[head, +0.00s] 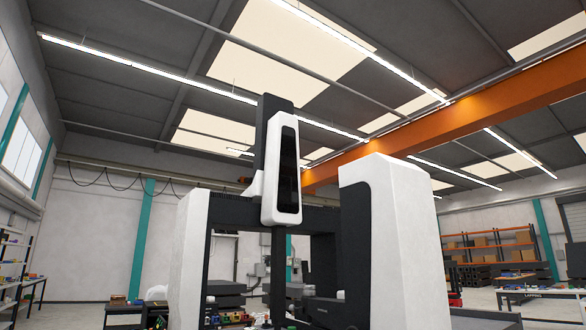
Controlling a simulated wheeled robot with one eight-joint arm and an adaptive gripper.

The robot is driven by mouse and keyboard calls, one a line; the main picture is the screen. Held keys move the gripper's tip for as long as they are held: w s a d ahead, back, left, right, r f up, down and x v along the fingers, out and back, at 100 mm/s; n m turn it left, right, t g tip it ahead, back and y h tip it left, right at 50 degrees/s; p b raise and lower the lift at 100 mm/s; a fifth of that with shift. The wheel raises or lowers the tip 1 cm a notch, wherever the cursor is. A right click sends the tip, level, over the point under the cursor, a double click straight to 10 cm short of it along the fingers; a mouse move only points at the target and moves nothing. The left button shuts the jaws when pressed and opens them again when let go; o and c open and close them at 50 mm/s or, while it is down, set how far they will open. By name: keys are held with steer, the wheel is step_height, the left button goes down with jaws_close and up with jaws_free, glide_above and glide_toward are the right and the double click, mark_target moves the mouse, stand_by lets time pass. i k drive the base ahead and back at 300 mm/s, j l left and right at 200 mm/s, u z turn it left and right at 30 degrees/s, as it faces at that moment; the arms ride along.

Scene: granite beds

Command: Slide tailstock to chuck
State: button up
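No tailstock and no chuck can be made out in the head view. My gripper is not in view. A large white and black gantry machine (385,230) fills the middle of the picture, with a tall column (287,170) rising from its crossbeam. Small dark and coloured items show low between its uprights, cut off by the bottom edge and too small to identify.
Benches with small items stand at the left (110,308) and right (535,294). Orange shelving (490,242) with boxes is at the back right. An orange overhead beam (460,118) crosses high up. Open floor (480,300) shows right of the machine.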

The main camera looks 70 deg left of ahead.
mark_target(394, 278)
steer(key=u, duration=2.05)
